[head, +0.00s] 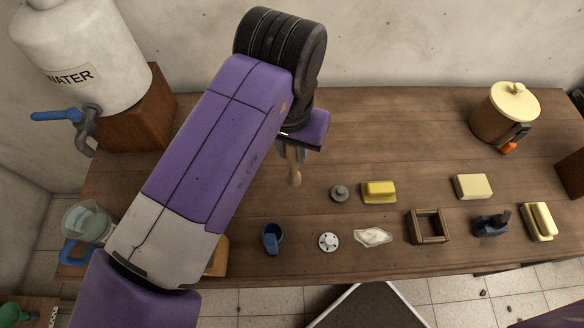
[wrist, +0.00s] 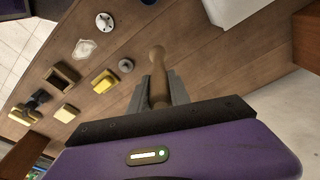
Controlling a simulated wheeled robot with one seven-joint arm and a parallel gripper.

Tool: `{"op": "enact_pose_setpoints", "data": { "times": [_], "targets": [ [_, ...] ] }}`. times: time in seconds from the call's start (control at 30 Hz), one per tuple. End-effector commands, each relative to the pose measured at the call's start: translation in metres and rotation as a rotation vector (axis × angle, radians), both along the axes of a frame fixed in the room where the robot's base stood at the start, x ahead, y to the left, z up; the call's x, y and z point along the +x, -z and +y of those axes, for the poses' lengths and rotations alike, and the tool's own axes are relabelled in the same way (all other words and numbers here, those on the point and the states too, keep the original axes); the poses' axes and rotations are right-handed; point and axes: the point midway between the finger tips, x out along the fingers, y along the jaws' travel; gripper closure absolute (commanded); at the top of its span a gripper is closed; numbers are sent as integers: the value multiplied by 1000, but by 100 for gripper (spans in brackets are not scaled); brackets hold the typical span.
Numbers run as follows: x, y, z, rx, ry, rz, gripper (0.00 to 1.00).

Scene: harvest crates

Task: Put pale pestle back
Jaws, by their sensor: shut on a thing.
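The pale wooden pestle (head: 293,170) is held in my gripper (head: 291,147), hanging below the fingers above the brown table, its rounded end pointing down. In the wrist view the pestle (wrist: 157,62) stands out between the two grey fingers of my gripper (wrist: 158,92), which are shut on it. Its upper part is hidden by the fingers and the wrist. I cannot make out a clear resting place for it; my arm hides part of the table on the left.
A blue cup (head: 272,238), white disc (head: 328,242), grey knob (head: 339,192), yellow-topped block (head: 379,191) and wooden frame (head: 428,227) lie on the table (head: 400,130). A lidded pot (head: 503,112) stands back right, a water tank (head: 80,50) left. The table's back middle is clear.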

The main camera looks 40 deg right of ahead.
Motion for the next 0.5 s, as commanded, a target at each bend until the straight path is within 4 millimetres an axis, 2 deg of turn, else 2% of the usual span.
{"op": "enact_pose_setpoints", "data": {
  "times": [0.1,0.2,0.5],
  "targets": [
    [0,24,1,0,-3,3,100],
    [0,38,0,0,-2,2,100],
    [0,61,0,1,-2,2,100]
  ]
}}
